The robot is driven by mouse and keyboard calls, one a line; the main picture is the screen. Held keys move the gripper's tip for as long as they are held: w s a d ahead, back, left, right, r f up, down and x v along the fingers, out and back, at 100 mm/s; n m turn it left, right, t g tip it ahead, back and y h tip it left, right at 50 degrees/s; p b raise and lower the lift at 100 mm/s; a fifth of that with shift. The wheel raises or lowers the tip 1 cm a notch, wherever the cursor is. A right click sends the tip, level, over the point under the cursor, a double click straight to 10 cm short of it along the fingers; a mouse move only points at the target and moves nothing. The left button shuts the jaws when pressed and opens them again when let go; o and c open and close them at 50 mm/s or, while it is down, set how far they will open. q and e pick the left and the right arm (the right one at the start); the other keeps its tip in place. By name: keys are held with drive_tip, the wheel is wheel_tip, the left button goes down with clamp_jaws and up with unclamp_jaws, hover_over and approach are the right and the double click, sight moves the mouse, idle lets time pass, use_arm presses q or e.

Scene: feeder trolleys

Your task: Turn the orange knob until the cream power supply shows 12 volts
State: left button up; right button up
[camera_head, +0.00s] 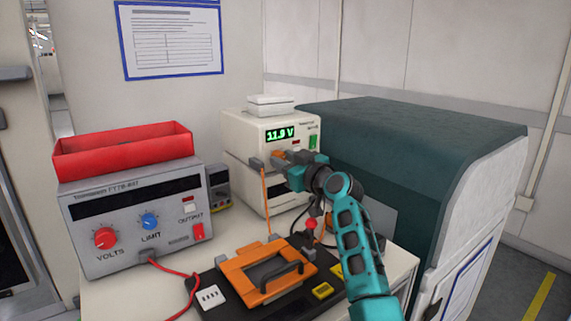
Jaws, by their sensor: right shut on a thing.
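The cream power supply (240,131) stands at the back of the bench, its front turned to the right of me. Its lit green display (279,134) appears to read 11.9 V. The orange knob (278,156) is on its front below the display and is mostly hidden by my right gripper (282,160). That gripper is shut on the knob, with its teal arm reaching up from the lower right. My left gripper is not in view.
A grey supply (132,222) with red and blue knobs stands at left, with a red bin (124,150) on top. An orange fixture (264,273) on a black base lies in front. A large dark green-topped cabinet (420,128) is at right.

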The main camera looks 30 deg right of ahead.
drive_tip(key=o, duration=1)
drive_tip(key=shift+o, duration=0.2)
drive_tip(key=s+d, duration=0.1)
drive_tip(key=s, duration=1.1)
drive_tip(key=shift+s+d, duration=0.4)
